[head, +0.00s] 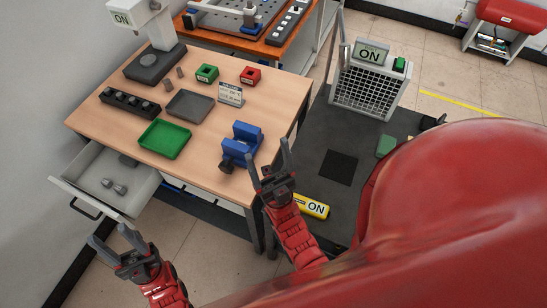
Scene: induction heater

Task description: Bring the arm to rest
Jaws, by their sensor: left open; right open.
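My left gripper (108,235) is at the lower left of the head view, its fingers spread and empty. It is in front of the open drawer (83,182), apart from it as far as I can tell. My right gripper (267,153) is near the middle, its fingers spread and pointing up the picture. It is just right of the blue vise (242,141) at the table's right edge. Nothing shows between its fingers. I cannot tell how far it is from the table edge.
The wooden table (205,165) holds a green tray (165,139), a grey tray (190,105), a black block with knobs (130,103) and small red and green boxes. A dark cart (318,150) with a grilled unit (370,90) stands right. A yellow device (311,206) shows beside my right arm.

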